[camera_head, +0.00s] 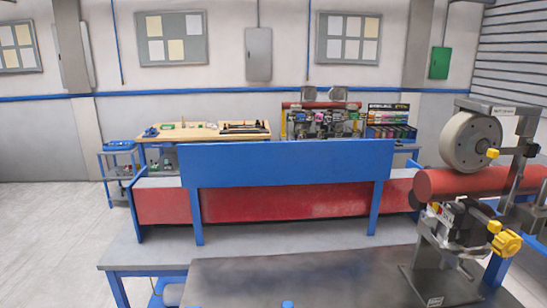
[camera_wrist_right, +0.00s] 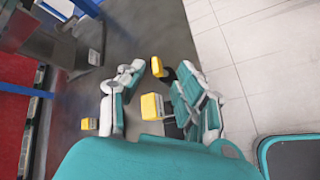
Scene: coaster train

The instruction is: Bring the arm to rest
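My right gripper (camera_wrist_right: 158,76) shows in the right wrist view, with teal and white fingers spread apart. Its fingers appear to hold nothing. Small yellow parts (camera_wrist_right: 152,107) with dark bases show in and around the gap between the fingers. I cannot tell whether they touch the fingers. Neither of my grippers is visible in the head view, so my left gripper is not seen.
A machine with a grey wheel (camera_head: 470,140), a red roller (camera_head: 465,182) and yellow knobs (camera_head: 507,243) stands at the right on a dark tabletop (camera_head: 300,280). Behind it is a blue panel (camera_head: 285,164) on posts. Light floor (camera_head: 45,230) is open at left.

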